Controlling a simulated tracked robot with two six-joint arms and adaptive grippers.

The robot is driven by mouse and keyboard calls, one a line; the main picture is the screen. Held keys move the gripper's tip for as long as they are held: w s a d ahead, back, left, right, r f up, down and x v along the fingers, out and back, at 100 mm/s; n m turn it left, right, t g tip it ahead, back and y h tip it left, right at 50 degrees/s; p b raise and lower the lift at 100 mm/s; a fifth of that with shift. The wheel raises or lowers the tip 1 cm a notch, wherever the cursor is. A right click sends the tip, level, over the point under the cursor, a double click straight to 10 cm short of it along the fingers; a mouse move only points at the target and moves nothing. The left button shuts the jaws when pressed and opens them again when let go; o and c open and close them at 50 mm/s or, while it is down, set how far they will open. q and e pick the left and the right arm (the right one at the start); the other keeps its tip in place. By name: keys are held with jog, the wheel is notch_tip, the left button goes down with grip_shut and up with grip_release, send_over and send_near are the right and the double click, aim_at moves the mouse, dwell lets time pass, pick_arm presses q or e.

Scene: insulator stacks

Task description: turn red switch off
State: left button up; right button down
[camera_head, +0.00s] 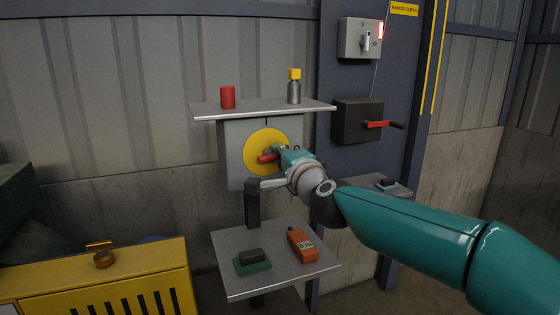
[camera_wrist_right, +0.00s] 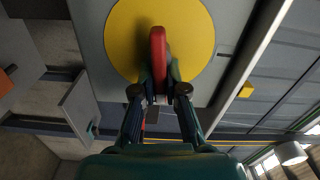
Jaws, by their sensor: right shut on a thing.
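The red switch handle (camera_head: 266,158) sits on a round yellow disc (camera_head: 258,140) on the front of a grey box (camera_head: 231,165). In the head view it lies nearly level, with its visible end towards the left. In the right wrist view the handle (camera_wrist_right: 158,48) stands out in front of the yellow disc (camera_wrist_right: 124,40). My right gripper (camera_head: 279,153) is shut on the handle; its fingers (camera_wrist_right: 160,82) also show in the right wrist view and hide part of it. My left gripper is not in view.
A shelf (camera_head: 205,111) above the box bears a red can (camera_head: 228,97) and a yellow-capped bottle (camera_head: 294,88). A dark box with a red lever (camera_head: 378,125) is at right, below a grey switch box (camera_head: 354,45). A low table (camera_head: 240,286) bears an orange meter (camera_head: 301,246).

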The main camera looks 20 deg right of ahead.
jog(key=shift+f+m, duration=0.45)
jog(key=shift+m, duration=0.25)
jog(key=shift+b, duration=0.35)
jog(key=c, duration=1.2)
grip_release()
jog(key=shift+d, duration=0.1)
jog(key=shift+r, duration=0.1)
jog(key=s, duration=1.2)
jog(key=shift+d, duration=0.15)
